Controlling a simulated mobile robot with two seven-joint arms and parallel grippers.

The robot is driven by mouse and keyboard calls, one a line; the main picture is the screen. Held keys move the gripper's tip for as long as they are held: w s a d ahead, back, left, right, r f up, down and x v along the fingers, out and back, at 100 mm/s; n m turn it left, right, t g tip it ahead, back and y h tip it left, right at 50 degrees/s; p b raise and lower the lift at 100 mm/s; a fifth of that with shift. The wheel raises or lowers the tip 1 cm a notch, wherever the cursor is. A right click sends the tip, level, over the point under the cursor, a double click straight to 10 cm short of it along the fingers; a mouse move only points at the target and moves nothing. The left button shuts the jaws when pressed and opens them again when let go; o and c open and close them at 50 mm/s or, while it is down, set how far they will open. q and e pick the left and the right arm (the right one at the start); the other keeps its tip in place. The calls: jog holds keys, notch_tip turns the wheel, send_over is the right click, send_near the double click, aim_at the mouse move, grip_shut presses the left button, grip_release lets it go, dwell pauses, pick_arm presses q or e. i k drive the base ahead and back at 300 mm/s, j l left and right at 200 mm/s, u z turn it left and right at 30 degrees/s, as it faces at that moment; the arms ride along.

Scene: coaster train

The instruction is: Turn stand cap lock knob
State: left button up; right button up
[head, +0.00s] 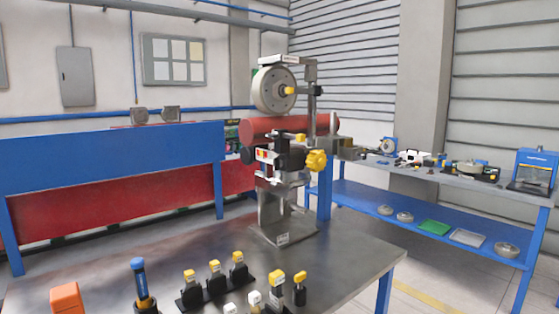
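A grey metal stand (275,208) stands upright on the dark table in front of me. It carries a round grey wheel (274,90) near its top and a red cylinder (272,126) lying across its middle. A large lobed yellow knob (316,160) sticks out on the right side of a black clamp body. Which of these is the cap lock knob I cannot tell. Neither of my grippers is in view.
On the near table (350,250) stand several yellow-topped black pieces (215,278), a blue-handled tool (140,282) and an orange block (66,298). A blue bench (440,205) with parts is at the right. A blue and red barrier (110,165) is at the left. The table's right part is clear.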

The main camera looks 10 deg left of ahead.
aim_at(278, 163)
jog(key=i+l+u, duration=0.1)
jog(key=i+l, duration=0.25)
jog(key=l, duration=0.3)
jog(key=i+l+u, duration=0.15)
jog(key=l, duration=0.2)
jog(key=i+l, duration=0.2)
jog(key=l, duration=0.15)
jog(key=i+l+u, duration=0.15)
jog(key=l, duration=0.2)
jog(key=i+l+u, duration=0.1)
jog(key=l, duration=0.25)
jog(key=i, duration=0.05)
